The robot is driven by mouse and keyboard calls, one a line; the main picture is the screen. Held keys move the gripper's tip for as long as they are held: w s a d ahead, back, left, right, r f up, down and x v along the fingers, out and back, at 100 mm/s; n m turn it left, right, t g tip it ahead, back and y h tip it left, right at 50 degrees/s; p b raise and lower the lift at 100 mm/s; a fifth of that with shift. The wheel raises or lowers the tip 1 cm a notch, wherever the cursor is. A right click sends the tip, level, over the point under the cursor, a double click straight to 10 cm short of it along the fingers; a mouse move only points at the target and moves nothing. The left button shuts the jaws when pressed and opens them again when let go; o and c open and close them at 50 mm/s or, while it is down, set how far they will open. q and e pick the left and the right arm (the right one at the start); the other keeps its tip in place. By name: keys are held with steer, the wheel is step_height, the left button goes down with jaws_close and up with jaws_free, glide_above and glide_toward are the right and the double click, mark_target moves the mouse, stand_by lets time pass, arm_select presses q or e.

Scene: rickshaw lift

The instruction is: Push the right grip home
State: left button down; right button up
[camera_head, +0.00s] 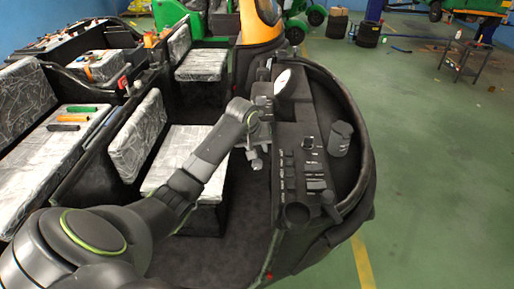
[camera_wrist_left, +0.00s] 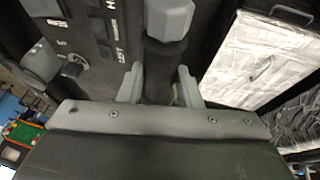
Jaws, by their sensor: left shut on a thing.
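My left arm reaches in from the lower left in the head view. Its gripper (camera_head: 257,152) is at the left edge of the rickshaw's dashboard (camera_head: 313,185), partly hidden behind its own wrist. In the left wrist view the gripper (camera_wrist_left: 160,88) is shut, its two grey fingers on either side of a dark cylindrical grip (camera_wrist_left: 163,60). A grey block (camera_wrist_left: 169,18) sits at the far end of this grip. The near end of the grip goes out of sight behind the gripper's body, so I cannot tell how far it is seated. My right gripper is not in view.
Several coloured cylinders (camera_head: 82,109) lie on the left seat.

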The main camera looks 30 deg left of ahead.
arm_select(q)
steer(key=w+a, duration=0.1)
steer(key=w, duration=0.1)
steer(key=w+a, duration=0.1)
steer(key=shift+w+a+r+b, duration=0.1)
steer(key=shift+w+a+b, duration=0.1)
steer(key=shift+w+b, duration=0.15)
steer(key=shift+r, duration=0.15)
steer(key=shift+w, duration=0.1)
steer(key=c, duration=1.3)
jaws_free()
steer(key=shift+o, duration=1.3)
steer(key=shift+w+a+f, duration=0.1)
steer(key=shift+f, duration=0.1)
steer(key=shift+r, duration=0.1)
steer(key=shift+s+r, duration=0.2)
steer(key=shift+r, duration=0.05)
steer(key=b+v, duration=0.3)
steer(key=v, duration=1.3)
steer(key=shift+r, duration=0.3)
